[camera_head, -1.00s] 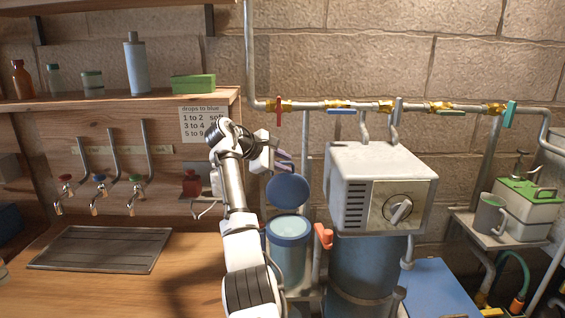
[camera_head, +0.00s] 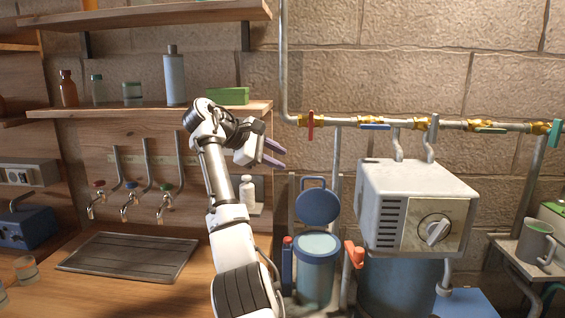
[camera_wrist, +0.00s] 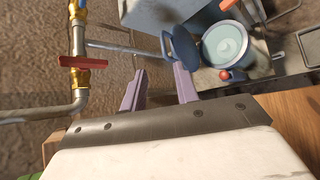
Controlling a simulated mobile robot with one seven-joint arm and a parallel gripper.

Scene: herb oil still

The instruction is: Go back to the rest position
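My gripper (camera_head: 271,153) is raised in front of the brick wall, at the end of my white and black arm. Its two purple fingers are apart with nothing between them; the wrist view also shows this open, empty gap (camera_wrist: 160,88). In the head view it is above and left of a blue pot (camera_head: 315,270) with a round blue lid (camera_head: 318,207) standing open. The pot holds pale liquid and shows top right in the wrist view (camera_wrist: 224,44). No rest-position marker shows.
A shelf (camera_head: 150,110) with bottles and a green box (camera_head: 227,96) is behind my arm. A pipe with valves (camera_head: 373,124) runs along the wall. A white-grey box with a dial (camera_head: 417,205) stands right of the pot. A small white bottle (camera_head: 248,192) is beside my arm.

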